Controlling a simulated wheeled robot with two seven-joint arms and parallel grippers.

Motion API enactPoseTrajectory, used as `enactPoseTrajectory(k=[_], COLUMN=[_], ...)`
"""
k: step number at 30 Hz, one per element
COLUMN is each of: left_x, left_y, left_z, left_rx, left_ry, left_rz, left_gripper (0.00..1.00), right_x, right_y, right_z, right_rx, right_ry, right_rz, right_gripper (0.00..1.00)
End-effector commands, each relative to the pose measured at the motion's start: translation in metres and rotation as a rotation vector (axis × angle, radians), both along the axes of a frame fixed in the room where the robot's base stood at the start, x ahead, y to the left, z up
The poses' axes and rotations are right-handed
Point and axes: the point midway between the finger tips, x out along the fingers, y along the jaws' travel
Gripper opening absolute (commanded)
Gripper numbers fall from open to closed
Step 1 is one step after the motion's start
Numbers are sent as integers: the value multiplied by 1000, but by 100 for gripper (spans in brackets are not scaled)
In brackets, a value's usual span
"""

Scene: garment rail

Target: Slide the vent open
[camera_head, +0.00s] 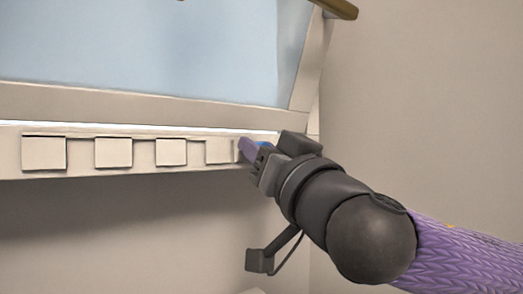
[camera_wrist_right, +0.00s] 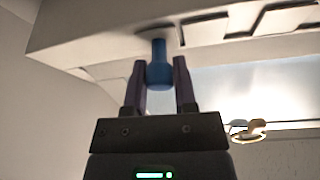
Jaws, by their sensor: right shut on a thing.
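The vent (camera_head: 82,153) is a long cream strip below the window, with several square panels or openings along its face. It also shows from below in the right wrist view (camera_wrist_right: 100,32). A blue knob (camera_wrist_right: 158,52) sticks out from the vent. In the head view only a bit of blue shows between the fingers, at the vent's right end. My right gripper (camera_wrist_right: 159,78) has its two purple fingers on either side of the knob and is shut on it. The right gripper (camera_head: 249,149) hides part of the vent's right end in the head view. My left gripper is not in view.
The window's pale blue pane (camera_head: 150,45) and cream frame (camera_head: 130,103) rise above the vent. A plain wall (camera_head: 430,110) lies to the right. A pale ring-shaped thing (camera_wrist_right: 247,131) shows at the lower right of the right wrist view.

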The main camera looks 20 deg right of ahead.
Motion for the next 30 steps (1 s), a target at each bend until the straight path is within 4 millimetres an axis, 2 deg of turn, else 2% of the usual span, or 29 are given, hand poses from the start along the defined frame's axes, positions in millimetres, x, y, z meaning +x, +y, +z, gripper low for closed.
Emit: enactPoseTrajectory(k=[5,12,21,22,26,27,30], left_x=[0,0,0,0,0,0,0], left_y=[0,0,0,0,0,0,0], left_z=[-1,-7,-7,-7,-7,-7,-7], left_rx=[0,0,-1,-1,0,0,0], left_ry=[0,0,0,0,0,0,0], left_rz=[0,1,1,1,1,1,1], left_gripper=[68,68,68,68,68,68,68], right_x=[1,11,12,12,12,12,12], right_y=[-2,-31,-34,-34,-33,-33,-33], right_z=[0,-1,0,0,0,0,0], right_rx=[1,3,2,2,2,2,1], right_ry=[1,2,0,0,0,0,0], right_rz=[-3,-4,-4,-4,-3,-2,-1], right_gripper=[0,0,0,39,66,69,69])
